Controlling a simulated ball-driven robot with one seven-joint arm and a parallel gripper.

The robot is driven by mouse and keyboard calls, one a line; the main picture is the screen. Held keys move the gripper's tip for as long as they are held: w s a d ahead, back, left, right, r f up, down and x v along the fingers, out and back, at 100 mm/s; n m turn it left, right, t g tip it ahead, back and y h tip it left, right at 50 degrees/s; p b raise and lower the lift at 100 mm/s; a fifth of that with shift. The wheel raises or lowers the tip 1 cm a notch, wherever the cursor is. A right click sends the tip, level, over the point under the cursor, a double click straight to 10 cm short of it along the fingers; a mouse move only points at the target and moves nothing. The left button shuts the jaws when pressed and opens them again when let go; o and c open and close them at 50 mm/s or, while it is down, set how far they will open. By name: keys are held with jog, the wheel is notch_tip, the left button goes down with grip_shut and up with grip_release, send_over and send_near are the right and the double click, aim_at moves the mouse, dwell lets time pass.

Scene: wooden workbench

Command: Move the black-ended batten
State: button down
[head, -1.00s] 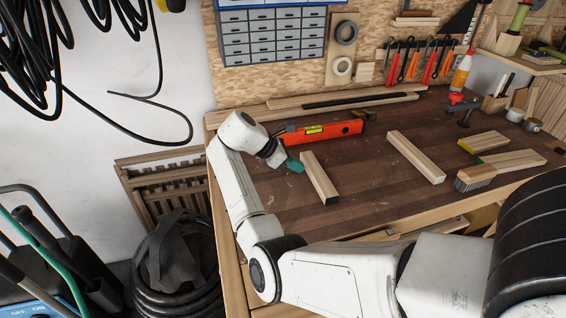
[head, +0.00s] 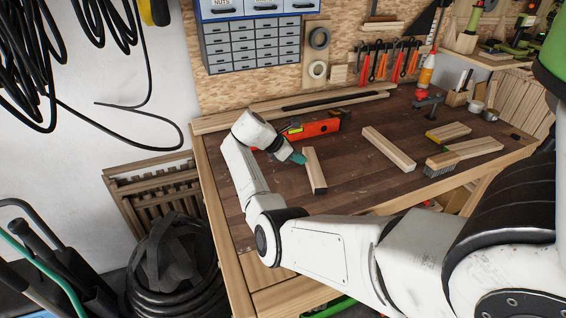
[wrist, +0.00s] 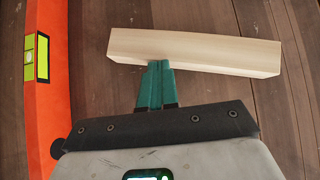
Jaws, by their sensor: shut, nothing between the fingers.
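The black-ended batten (head: 313,168) lies flat on the workbench, a pale wooden bar with a dark near end in the head view. In the wrist view the batten (wrist: 200,50) lies across the top as a pale bar, its dark end not visible. My gripper (head: 299,158) is at its left long side, low over the bench. In the wrist view my gripper (wrist: 158,66) has its teal fingers together, with tips at the batten's edge. They appear to touch its side, with nothing held between them.
An orange spirit level (head: 312,129) lies behind the gripper and close on the left in the wrist view (wrist: 45,100). Another batten (head: 388,148) lies to the right. Bench between the two battens is bare.

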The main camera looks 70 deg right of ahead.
jog(key=s+d+p, duration=0.1)
jog(key=s+d, duration=0.2)
jog(key=s, duration=0.1)
jog(key=s+d+p, duration=0.1)
jog(key=s+d, duration=0.3)
jog(key=s+d+p, duration=0.1)
jog(key=s+d, duration=0.2)
jog(key=s, duration=0.1)
jog(key=shift+s+d+f, duration=0.1)
jog(key=shift+s+d, duration=0.3)
